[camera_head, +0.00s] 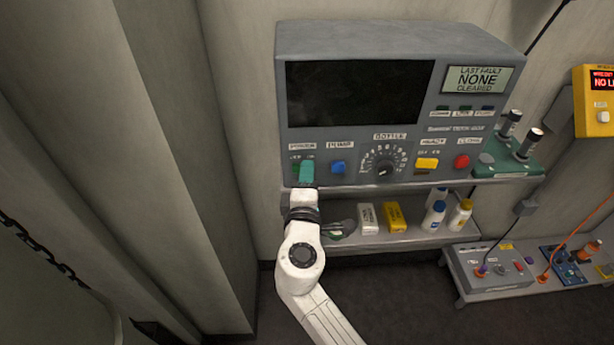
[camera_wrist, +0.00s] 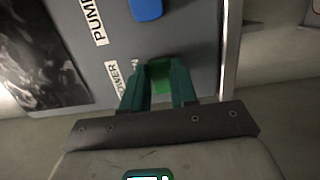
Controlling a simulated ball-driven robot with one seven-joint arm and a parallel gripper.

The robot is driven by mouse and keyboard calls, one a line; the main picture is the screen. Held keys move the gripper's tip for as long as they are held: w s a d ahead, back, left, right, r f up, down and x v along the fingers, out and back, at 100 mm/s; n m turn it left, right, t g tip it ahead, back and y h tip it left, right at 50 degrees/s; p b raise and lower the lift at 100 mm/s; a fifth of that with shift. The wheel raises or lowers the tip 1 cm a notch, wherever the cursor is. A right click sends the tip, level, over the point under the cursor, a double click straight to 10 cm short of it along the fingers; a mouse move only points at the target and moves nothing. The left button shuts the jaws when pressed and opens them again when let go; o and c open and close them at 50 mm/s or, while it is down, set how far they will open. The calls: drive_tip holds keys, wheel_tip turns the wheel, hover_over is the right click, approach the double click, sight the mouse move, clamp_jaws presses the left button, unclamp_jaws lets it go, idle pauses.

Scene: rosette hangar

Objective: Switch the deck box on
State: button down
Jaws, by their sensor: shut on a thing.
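The deck box (camera_head: 345,45) is a grey console standing on a shelf against the wall, with a wide dark screen (camera_head: 360,92) and a row of controls below it. My gripper (camera_head: 306,170) is at the left end of that row, covering the control under the leftmost label. In the wrist view, my gripper's green fingers (camera_wrist: 161,66) are closed on a bright green power switch (camera_wrist: 162,78), beside a label reading POWER. The fingers hide most of the switch, so its position is unclear.
A blue pump button (camera_head: 338,167) is just right of my gripper; it also shows in the wrist view (camera_wrist: 147,9). A dial (camera_head: 384,168), a yellow switch (camera_head: 427,163) and a red button (camera_head: 462,161) continue rightward. Bottles and small boxes stand on the shelf below.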

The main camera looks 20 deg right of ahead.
drive_tip(key=shift+d+f+n+t+y, duration=0.15)
drive_tip(key=shift+n+t+y, duration=0.1)
drive_tip(key=shift+n+y, duration=0.4)
drive_tip(key=shift+d+r+n+t+y, duration=0.15)
drive_tip(key=shift+n+t+y, duration=0.15)
drive_tip(key=shift+y, duration=0.55)
drive_tip(key=shift+f, duration=0.1)
drive_tip(key=c, duration=0.9)
unclamp_jaws()
drive_tip(key=b+v, duration=0.1)
drive_tip(key=v, duration=1)
drive_tip(key=shift+w, duration=0.1)
